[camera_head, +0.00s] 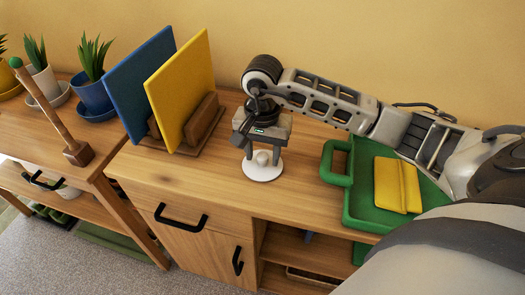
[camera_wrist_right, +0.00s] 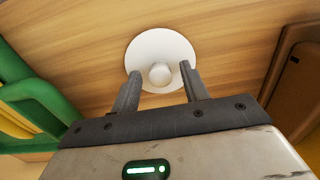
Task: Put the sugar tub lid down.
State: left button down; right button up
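The sugar tub lid (camera_head: 263,172) is a white round disc with a knob on top. It appears to lie flat, knob up, on the wooden counter (camera_head: 215,183). My right gripper (camera_head: 262,153) points down just above it, one finger on each side of the knob. In the right wrist view, the lid (camera_wrist_right: 175,47) shows beyond the fingertips of my right gripper (camera_wrist_right: 161,72). There is a gap between each finger and the knob, so the gripper is open and holds nothing. No sugar tub shows in these views. My left gripper is not in view.
A wooden rack (camera_head: 207,125) with a blue board (camera_head: 140,80) and a yellow board (camera_head: 183,90) stands left of the lid. A green tray (camera_head: 362,208) with a yellow item (camera_head: 397,185) lies to the right. The counter in front of the lid is clear.

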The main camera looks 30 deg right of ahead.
aim_at(263, 156)
jog(key=shift+r, duration=0.55)
notch_tip(263, 156, up, 11)
jog(key=shift+r, duration=0.15)
jog(key=shift+s, duration=0.1)
